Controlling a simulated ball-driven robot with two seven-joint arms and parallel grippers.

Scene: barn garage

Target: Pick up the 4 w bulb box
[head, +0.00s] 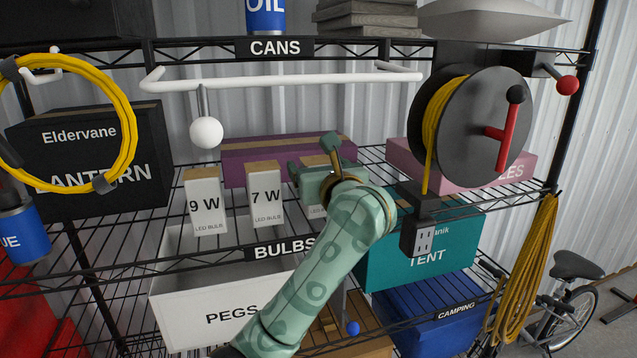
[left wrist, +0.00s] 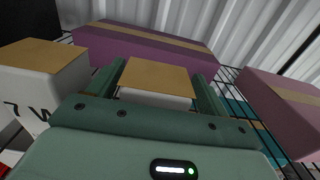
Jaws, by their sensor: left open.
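A white bulb box with a tan top (head: 316,211) stands at the right end of the row on the BULBS shelf. Its wattage is hidden behind my gripper; only part of its lower label shows. My left gripper (head: 313,162) is at this box, open. In the left wrist view the box's tan top (left wrist: 156,75) lies between the two open fingers of the gripper (left wrist: 160,82), one on each side. I cannot tell whether they touch it. The 7 W box (head: 266,204) and the 9 W box (head: 205,207) stand to its left. My right gripper is not in view.
A purple box (head: 247,168) lies behind the bulb boxes. A pink box (head: 402,155) lies to the right, near a black cable reel (head: 480,130). A white rail (head: 280,83) runs above. The PEGS bin (head: 180,309) and teal TENT box (head: 385,275) sit below.

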